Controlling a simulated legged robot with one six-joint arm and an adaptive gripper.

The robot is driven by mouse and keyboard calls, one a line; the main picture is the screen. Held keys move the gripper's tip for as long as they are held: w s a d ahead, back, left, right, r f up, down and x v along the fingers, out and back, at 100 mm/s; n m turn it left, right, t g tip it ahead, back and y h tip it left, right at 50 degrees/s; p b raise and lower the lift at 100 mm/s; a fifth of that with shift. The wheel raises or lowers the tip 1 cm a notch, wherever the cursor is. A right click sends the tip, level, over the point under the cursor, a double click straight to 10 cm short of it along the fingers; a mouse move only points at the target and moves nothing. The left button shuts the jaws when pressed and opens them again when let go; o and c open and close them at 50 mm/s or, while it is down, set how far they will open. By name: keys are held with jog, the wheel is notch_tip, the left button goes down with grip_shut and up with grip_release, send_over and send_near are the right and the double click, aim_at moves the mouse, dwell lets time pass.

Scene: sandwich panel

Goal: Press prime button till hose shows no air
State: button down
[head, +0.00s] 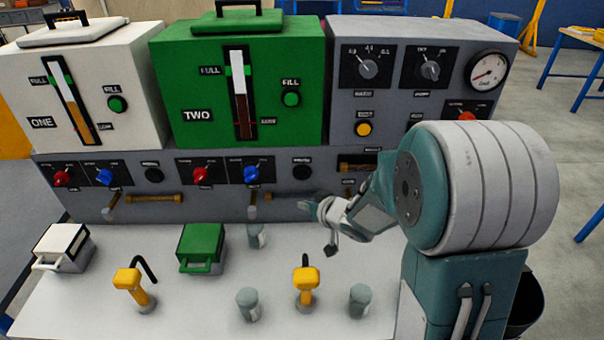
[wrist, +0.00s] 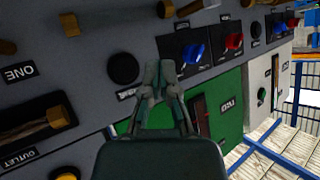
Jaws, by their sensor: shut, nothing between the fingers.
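My gripper (head: 314,208) is shut and empty, in front of the grey lower panel on its right half. In the wrist view its fingertips (wrist: 160,75) appear beside a round black button (wrist: 123,69); whether they touch it I cannot tell. This button sits right of the red and blue knobs under the green unit in the head view (head: 302,172). Its label is unreadable. A second black button (head: 154,175) is under the white unit. Amber-brown tube sections (head: 152,197) lie along the panel's lower part; air inside them cannot be made out. One tube under the green unit (head: 284,196) is partly hidden by my gripper.
The white unit ONE (head: 30,90) and green unit TWO (head: 180,90) have level gauges. A grey box (head: 400,120) carries dials and a pressure gauge (head: 487,72). Yellow-handled tools (head: 129,281), grey jars (head: 248,303) and small cases (head: 201,247) stand on the white bench (head: 190,305).

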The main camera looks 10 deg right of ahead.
jog(key=shift+a, duration=0.15)
jog(key=shift+w, duration=0.1)
send_near(298, 177)
jog(key=w+a+f, duration=0.2)
jog(key=a+f, duration=0.2)
jog(key=shift+w+d+r, duration=0.1)
jog(key=shift+w+d, duration=0.1)
jog(key=shift+w, duration=0.4)
jog(key=shift+w+d+r, duration=0.1)
jog(key=shift+w+d, duration=0.1)
jog(key=shift+w, duration=0.4)
jog(key=shift+w, duration=0.1)
dwell(0.5)
jog(key=shift+w+d, duration=0.1)
jog(key=shift+w, duration=0.15)
jog(key=shift+w+r, duration=0.1)
jog(key=shift+w, duration=0.3)
dwell(0.6)
dwell(0.4)
jog(key=shift+s, duration=0.8)
